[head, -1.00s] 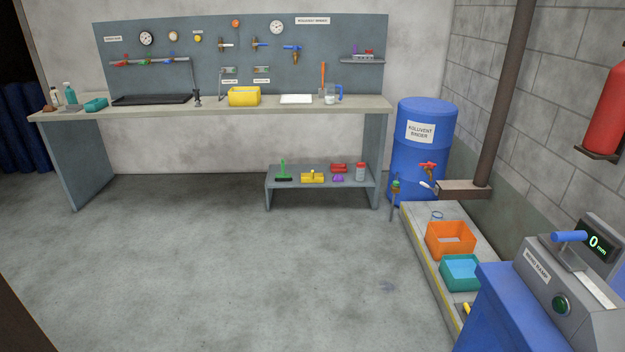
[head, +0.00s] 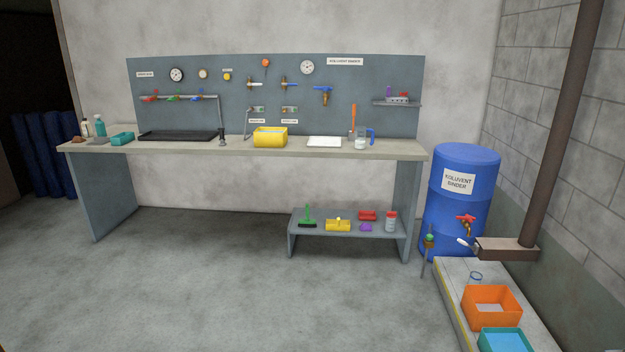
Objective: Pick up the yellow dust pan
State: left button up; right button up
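The yellow dust pan (head: 338,225) appears to be the small yellow item with a pale knob or handle on the low grey shelf (head: 348,216) below the right end of the workbench. It sits between a green-handled brush (head: 307,217) on its left and a purple item (head: 366,227) on its right. Neither of my grippers shows in the head view.
The workbench (head: 250,148) carries a yellow bin (head: 270,137), a black tray and bottles. A blue drum (head: 463,190) stands right of the shelf. A low platform (head: 450,293) with an orange bin (head: 491,307) lies at front right. The floor before the shelf is clear.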

aim_at(338, 219)
jog(key=i+l+z, duration=0.3)
jog(key=i, duration=0.7)
jog(key=i+z, duration=0.3)
jog(key=i, duration=0.7)
